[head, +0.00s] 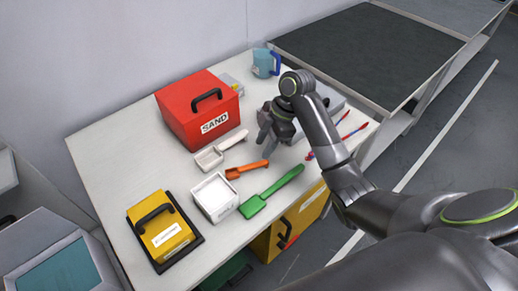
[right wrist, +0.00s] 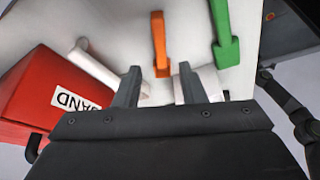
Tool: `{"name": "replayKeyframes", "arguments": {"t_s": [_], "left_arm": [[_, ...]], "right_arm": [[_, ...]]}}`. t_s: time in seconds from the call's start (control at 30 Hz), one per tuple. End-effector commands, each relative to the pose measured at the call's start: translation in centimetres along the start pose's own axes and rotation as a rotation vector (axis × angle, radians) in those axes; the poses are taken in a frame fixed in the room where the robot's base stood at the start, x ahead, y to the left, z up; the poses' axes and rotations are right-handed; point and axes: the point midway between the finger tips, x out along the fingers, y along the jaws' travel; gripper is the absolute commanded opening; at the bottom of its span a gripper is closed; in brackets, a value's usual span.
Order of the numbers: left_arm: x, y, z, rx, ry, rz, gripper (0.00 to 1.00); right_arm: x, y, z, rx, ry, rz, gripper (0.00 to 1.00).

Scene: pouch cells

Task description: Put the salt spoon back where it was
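Three spoons lie on the white table: a white scoop (head: 220,150), an orange spoon (head: 246,169) and a green spoon (head: 270,192). I cannot read which one is for salt. A white open box (head: 214,196) with a small label stands left of the green spoon. My right gripper (head: 267,138) is above the table, beyond the orange spoon's handle end. In the right wrist view its fingers (right wrist: 159,87) are apart, with the orange handle (right wrist: 158,42) ahead of the gap. A pale object (right wrist: 207,80), partly hidden, is by the right finger. My left gripper is out of view.
A red SAND box (head: 200,105) stands at the back, a blue cup (head: 266,63) at the far corner. A yellow box (head: 162,232) on a black base is at the left. Thin red-and-blue items (head: 345,135) lie near the right edge.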

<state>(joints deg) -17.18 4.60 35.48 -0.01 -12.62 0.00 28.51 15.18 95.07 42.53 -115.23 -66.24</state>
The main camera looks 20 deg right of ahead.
Motion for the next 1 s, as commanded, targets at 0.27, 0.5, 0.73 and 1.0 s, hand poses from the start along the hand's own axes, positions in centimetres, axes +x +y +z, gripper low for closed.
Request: {"name": "replayKeyframes", "arguments": {"t_s": [0.27, 0.5, 0.73, 1.0], "left_arm": [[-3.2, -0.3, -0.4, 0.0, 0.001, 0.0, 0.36], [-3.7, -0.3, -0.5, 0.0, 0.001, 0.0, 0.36], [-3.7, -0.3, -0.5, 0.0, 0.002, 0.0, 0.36], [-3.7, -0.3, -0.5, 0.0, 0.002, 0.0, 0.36]], "right_arm": [[-3.9, 0.0, -0.1, 0.001, -0.001, 0.001, 0.37], [-4.8, 0.0, 0.0, 0.0, 0.0, 0.001, 0.37], [-4.7, 0.0, 0.0, 0.0, 0.0, 0.001, 0.37], [-4.7, 0.0, 0.0, 0.001, 0.0, 0.001, 0.37]]}}
